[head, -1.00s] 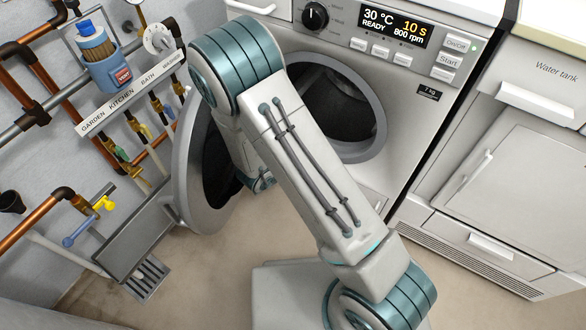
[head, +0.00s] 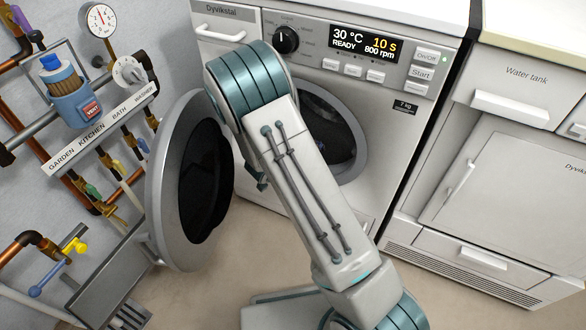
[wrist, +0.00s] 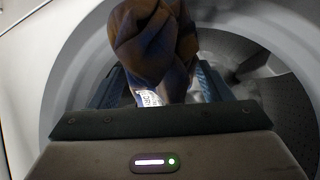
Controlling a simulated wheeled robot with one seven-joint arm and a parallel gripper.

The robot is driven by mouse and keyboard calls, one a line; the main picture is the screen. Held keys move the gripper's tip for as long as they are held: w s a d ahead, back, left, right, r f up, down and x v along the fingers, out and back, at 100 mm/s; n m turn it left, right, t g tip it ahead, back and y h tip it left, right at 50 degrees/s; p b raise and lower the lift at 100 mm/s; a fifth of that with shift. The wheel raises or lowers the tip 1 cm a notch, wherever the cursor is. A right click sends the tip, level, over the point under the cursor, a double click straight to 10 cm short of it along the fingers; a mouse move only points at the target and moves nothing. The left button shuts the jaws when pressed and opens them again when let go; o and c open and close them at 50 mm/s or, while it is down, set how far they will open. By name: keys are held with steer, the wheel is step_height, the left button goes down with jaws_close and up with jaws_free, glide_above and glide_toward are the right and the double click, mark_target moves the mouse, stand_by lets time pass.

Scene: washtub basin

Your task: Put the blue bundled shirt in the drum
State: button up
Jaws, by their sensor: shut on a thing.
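In the wrist view my gripper (wrist: 160,82) is shut on a dark blue bundled shirt (wrist: 153,42) with brownish patches and a small white label near its base. The bundle sits between the fingers, in front of the washer's round opening. The perforated grey drum (wrist: 288,108) shows behind and to the right of it. I cannot tell how deep the bundle is. In the head view the drum's dark opening (head: 328,132) is partly covered by my arm, and the gripper and shirt are hidden there.
The washer door (head: 160,190) stands wide open left of my arm. Pipes, a gauge (head: 100,20) and valves line the left wall. A water tank cabinet (head: 500,180) stands at the right. The washer display (head: 366,42) reads READY.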

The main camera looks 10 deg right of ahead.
steer(key=w+d+p, duration=0.5)
steer(key=w+d, duration=0.5)
steer(key=w, duration=0.3)
steer(key=shift+w+p, duration=0.3)
steer(key=shift+p, duration=0.1)
steer(key=o, duration=1.3)
steer(key=shift+c, duration=0.2)
steer(key=shift+a, duration=0.1)
steer(key=p+v, duration=0.5)
steer(key=v, duration=0.8)
steer(key=shift+s+a+r, duration=0.15)
steer(key=shift+s+r, duration=0.1)
steer(key=shift+s, duration=0.05)
